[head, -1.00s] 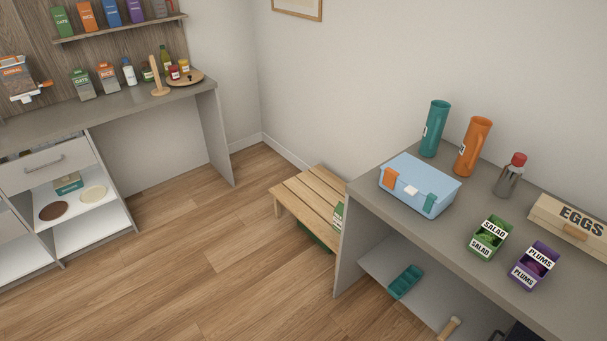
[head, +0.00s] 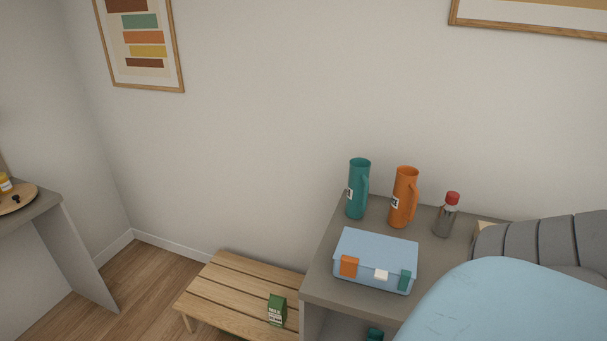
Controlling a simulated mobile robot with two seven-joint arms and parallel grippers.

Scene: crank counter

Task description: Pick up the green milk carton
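The green milk carton (head: 277,309) stands upright on a low slatted wooden bench (head: 228,282), near the bench's right end. It has a white label with dark lettering on its front. It is close to the side of the grey counter, with nothing touching it that I can see. Neither of my grippers shows in the head view.
On the grey counter (head: 322,287) are a light blue box (head: 375,256), a teal jug (head: 358,190), an orange jug (head: 403,198) and a red-capped bottle (head: 446,215). Another counter (head: 40,218) is at the far left. Wooden floor (head: 145,269) lies clear left of the bench.

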